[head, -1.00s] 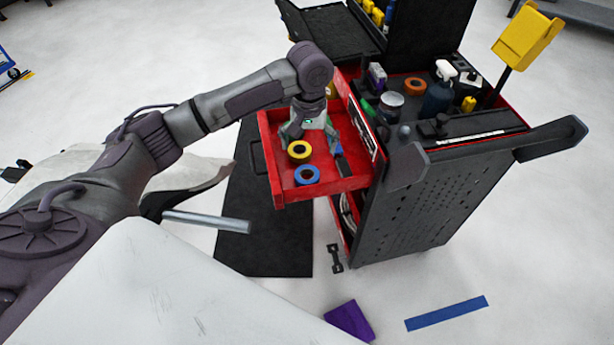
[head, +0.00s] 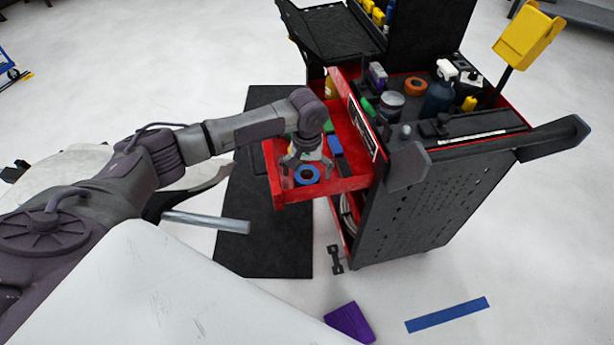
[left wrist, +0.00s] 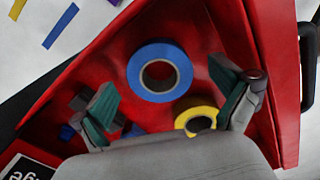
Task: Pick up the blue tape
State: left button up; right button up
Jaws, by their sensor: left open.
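The blue tape (head: 307,182) is a roll lying flat in the open red drawer, near its front corner. My left gripper (head: 307,172) is open and empty, pointing down over the tape. In the left wrist view the blue tape (left wrist: 137,74) lies ahead of and between the two spread fingers (left wrist: 167,78), and neither finger is seen touching it. My right gripper is not in view.
A yellow tape roll (left wrist: 183,119) lies close beside the blue one, near a finger. The drawer's red walls (head: 335,187) stand around the rolls. The tool cart (head: 420,200) rises to the right with a spray bottle (head: 438,97) and jars on top.

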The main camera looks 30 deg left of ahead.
pick_arm(q)
jog(key=c, duration=1.2)
